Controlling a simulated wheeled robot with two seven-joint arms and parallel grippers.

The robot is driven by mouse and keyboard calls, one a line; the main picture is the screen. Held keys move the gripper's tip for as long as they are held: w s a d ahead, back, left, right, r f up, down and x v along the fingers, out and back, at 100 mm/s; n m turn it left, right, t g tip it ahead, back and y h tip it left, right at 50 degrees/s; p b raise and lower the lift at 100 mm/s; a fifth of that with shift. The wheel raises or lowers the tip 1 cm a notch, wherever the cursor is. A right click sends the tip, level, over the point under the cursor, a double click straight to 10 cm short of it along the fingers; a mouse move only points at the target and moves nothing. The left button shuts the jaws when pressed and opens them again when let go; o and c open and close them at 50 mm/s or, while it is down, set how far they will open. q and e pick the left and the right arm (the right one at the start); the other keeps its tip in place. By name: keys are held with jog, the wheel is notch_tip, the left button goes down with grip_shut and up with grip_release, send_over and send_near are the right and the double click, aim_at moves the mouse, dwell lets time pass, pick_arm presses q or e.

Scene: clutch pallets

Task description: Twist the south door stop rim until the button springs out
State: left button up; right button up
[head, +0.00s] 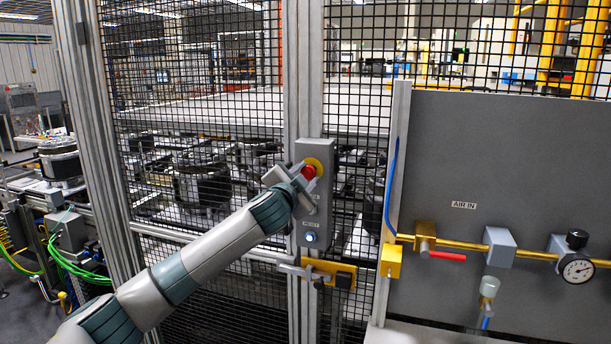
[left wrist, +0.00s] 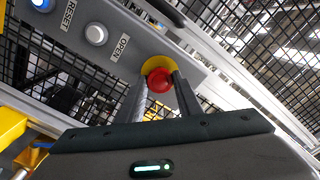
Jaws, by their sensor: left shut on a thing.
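The door stop is a red button (head: 309,171) on a yellow round backing (head: 316,163), at the top of a grey control box (head: 330,155) on the fence post. My left gripper (head: 299,174) is at the button, its fingers on either side of the red rim. In the left wrist view the red button (left wrist: 159,80) sits between the two finger tips, with the yellow disc (left wrist: 155,64) behind it. The gripper is shut on the rim. Whether the button is pressed in or out cannot be told. My right gripper is not in view.
Below on the same box are a white OPEN button (left wrist: 96,34) and a lit blue RESET button (head: 310,237). A yellow door latch (head: 330,270) sits under the box. Black mesh fence surrounds it. A panel with a brass air pipe (head: 465,246) stands at right.

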pick_arm(q)
jog(key=shift+r, duration=0.1)
jog(key=o, duration=0.9)
jog(key=shift+c, duration=0.2)
jog(key=shift+o, duration=0.9)
jog(key=shift+s, duration=0.1)
jog(key=shift+s+a+f+b, duration=0.15)
jog(key=shift+s+f+b, duration=0.05)
jog(key=shift+s+b, duration=0.3)
jog(key=b+v, duration=0.6)
jog(key=v, duration=1)
jog(key=shift+r, duration=0.15)
